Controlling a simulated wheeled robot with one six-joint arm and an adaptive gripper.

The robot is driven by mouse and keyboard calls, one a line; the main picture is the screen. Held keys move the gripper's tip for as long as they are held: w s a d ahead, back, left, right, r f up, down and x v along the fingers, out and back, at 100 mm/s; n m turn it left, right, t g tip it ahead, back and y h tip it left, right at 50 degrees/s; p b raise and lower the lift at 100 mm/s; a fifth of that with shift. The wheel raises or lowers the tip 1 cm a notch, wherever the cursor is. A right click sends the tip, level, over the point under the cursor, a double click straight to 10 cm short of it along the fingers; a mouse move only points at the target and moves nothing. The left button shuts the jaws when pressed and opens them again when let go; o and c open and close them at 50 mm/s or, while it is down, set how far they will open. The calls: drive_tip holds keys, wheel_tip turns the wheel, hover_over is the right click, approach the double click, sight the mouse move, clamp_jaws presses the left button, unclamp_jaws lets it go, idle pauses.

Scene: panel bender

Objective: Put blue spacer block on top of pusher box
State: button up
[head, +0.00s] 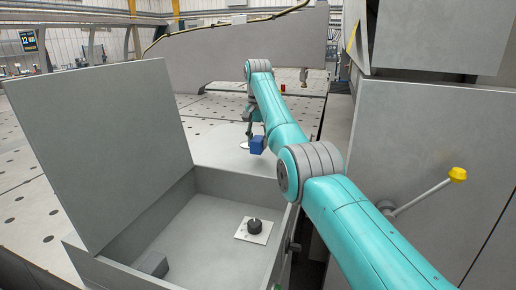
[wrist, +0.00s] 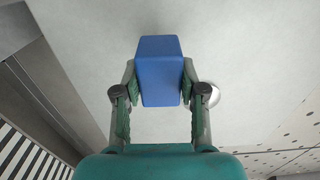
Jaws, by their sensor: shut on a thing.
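The blue spacer block (head: 257,145) is held between the fingers of my gripper (head: 256,138), beyond the open grey box in the head view. In the wrist view the blue block (wrist: 161,70) sits between the two fingertips of my gripper (wrist: 160,85), with a finger pad against each side. A pale flat surface (wrist: 235,40) lies behind the block; I cannot tell how far the block is above it. I cannot tell for sure which thing is the pusher box.
The grey box (head: 130,275) in front has its lid (head: 105,145) raised. Inside are a black knob on a white plate (head: 246,236) and a small grey block (head: 152,264). A white disc (wrist: 211,97) lies beside the held block. A yellow-tipped lever (head: 457,174) sticks out at right.

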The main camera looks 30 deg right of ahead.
sight(258, 148)
drive_tip(key=shift+f, duration=1.35)
drive_tip(key=shift+f, duration=0.2)
drive_tip(key=o, duration=1.2)
wheel_tip(258, 148, up, 12)
drive_tip(key=shift+r, duration=0.2)
